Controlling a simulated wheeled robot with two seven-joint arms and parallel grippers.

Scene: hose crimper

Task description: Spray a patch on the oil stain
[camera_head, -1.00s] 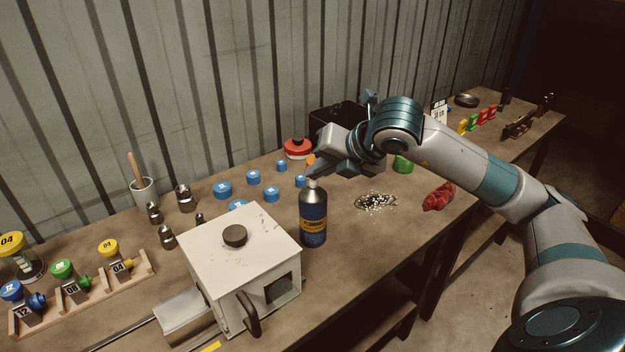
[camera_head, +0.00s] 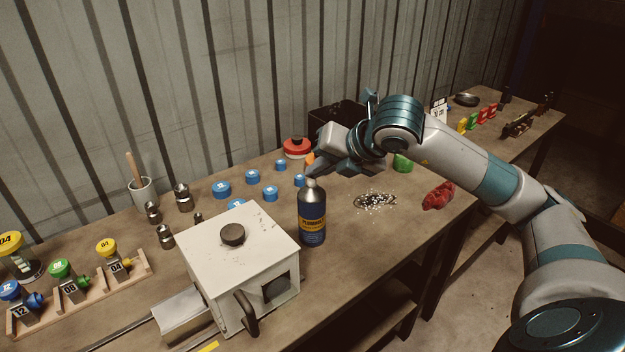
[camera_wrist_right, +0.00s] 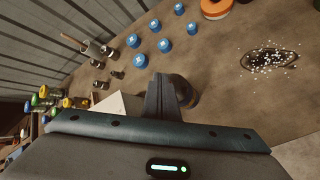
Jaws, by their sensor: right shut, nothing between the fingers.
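The oil stain (camera_head: 374,201) is a dark patch on the bench top, strewn with white specks. It also shows at the right of the right wrist view (camera_wrist_right: 270,59). A blue spray bottle (camera_head: 312,218) with a yellow label and grey top stands upright on the bench, left of the stain. My right gripper (camera_head: 316,170) is shut, with its fingertips at the bottle's top. In the right wrist view the fingers (camera_wrist_right: 160,95) stand together and hide most of the bottle. I cannot tell whether they touch it. My left gripper is out of view.
A white crimper box (camera_head: 240,245) stands left of the bottle. Several blue caps (camera_head: 222,190) lie behind it. A red cloth (camera_head: 438,195) lies right of the stain. A red and white round tin (camera_head: 297,148) and a dark bin (camera_head: 335,117) stand at the back.

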